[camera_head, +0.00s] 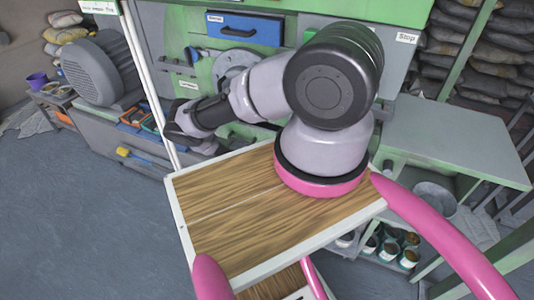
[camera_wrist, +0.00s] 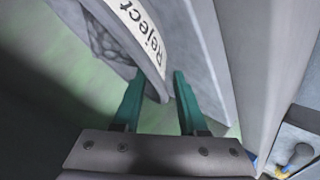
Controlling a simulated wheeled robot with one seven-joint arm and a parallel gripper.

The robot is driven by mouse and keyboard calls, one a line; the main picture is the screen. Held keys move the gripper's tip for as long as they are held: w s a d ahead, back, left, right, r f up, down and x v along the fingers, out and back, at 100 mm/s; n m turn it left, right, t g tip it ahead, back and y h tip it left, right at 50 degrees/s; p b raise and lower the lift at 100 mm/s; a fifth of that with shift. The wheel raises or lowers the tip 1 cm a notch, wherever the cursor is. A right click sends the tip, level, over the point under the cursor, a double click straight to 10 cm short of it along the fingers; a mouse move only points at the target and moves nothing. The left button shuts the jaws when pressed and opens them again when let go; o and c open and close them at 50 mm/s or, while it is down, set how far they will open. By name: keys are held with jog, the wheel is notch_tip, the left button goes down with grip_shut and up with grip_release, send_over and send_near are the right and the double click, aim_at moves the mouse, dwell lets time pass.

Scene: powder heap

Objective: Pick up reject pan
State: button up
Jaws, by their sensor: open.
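The reject pan (camera_wrist: 108,40) is at the top of the wrist view, with a pale curved wall lettered "Reject" and grey lumpy matter inside. My gripper (camera_wrist: 160,78) has two teal fingers, open, close to the pan. The lower end of the labelled wall reaches down between the fingers; I cannot tell whether either finger touches it. In the head view my gripper (camera_head: 180,130) is at the green machine's front, left of centre. I cannot make out the pan there.
A blue drawer (camera_head: 243,30) is above my arm on the green machine (camera_head: 200,55). A grey motor (camera_head: 97,70) stands at left. A grey table (camera_head: 450,140) is at right, with a metal bucket (camera_head: 435,198) and several tins (camera_head: 390,248) below. Floor at left is clear.

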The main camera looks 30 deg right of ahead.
grip_shut()
dwell(1.4)
